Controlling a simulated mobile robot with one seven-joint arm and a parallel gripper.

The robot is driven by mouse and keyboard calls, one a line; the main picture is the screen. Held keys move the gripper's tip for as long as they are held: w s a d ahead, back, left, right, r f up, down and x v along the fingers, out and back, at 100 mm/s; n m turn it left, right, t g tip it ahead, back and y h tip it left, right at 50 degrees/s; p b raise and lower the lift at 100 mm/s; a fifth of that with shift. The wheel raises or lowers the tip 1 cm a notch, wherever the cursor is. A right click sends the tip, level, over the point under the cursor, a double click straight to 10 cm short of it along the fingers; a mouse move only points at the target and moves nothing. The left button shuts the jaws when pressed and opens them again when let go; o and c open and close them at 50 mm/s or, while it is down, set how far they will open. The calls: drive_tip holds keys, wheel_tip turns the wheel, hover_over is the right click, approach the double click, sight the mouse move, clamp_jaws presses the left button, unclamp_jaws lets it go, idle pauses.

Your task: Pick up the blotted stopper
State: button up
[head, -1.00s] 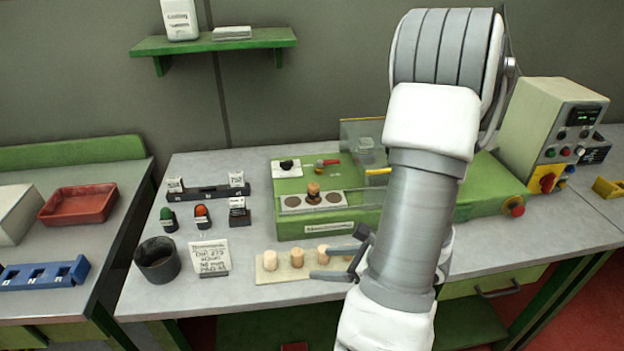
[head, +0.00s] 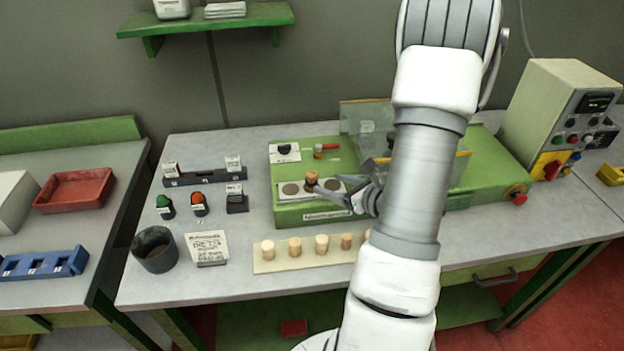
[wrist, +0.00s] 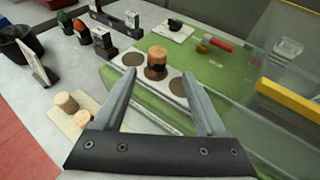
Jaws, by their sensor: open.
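A cork stopper (head: 312,179) with a dark blotted band stands upright on the middle dark disc of the pale plate (head: 345,186) on the green machine. In the wrist view the stopper (wrist: 157,55) shows ahead of the fingertips, roughly centred between them, with dark marks low on its side. My gripper (head: 337,188) is open and empty, just to the right of the stopper in the head view. In the wrist view its two fingers (wrist: 161,76) point towards the stopper and are apart from it.
Several plain stoppers stand on a pale board (head: 281,262) in front of the machine. A clear panel with a yellow edge (wrist: 288,98) stands right of my gripper. A dark cup (head: 155,250) and a written card (head: 207,247) are at front left.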

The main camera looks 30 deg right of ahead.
sight(315, 179)
drive_tip(key=x, duration=0.2)
drive_tip(key=shift+w+a+f, duration=0.1)
drive_tip(key=shift+w+f, duration=0.1)
drive_tip(key=shift+w, duration=0.2)
drive_tip(key=x, duration=0.2)
drive_tip(key=p+x, duration=0.1)
drive_tip(key=x, duration=0.1)
drive_tip(key=shift+w+a+r, duration=0.15)
drive_tip(key=shift+a+r, duration=0.1)
drive_tip(key=shift+a, duration=0.05)
drive_tip(key=shift+w+f, duration=0.2)
drive_tip(key=shift+w, duration=0.3)
clamp_jaws()
